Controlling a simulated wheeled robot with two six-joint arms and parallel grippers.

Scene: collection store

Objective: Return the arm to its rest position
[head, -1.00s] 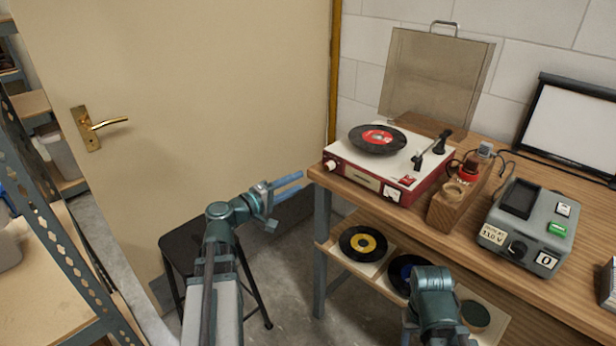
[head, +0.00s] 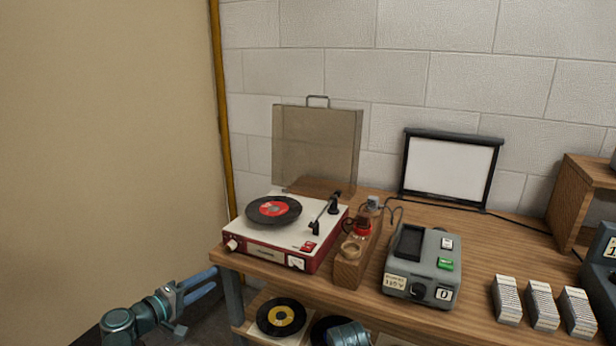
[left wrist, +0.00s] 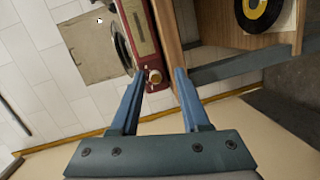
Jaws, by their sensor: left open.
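My left arm comes in at the lower left of the head view, with its left gripper (head: 201,284) beside the table's left front corner. In the left wrist view the two blue fingers of this gripper (left wrist: 155,95) are apart with nothing between them. The red and white record player (head: 290,238), with a black record (head: 274,210) on it, stands on the table beyond the fingers. The fingers look apart from it. Of my right arm only a rounded teal part shows at the bottom edge of the head view; its gripper is out of view.
The wooden table (head: 480,290) bears a wooden block (head: 347,272), a grey device (head: 422,266), several ridged white blocks (head: 541,305) and a small screen (head: 450,167). A shelf below holds a yellow-labelled record (head: 281,317). A beige door stands left.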

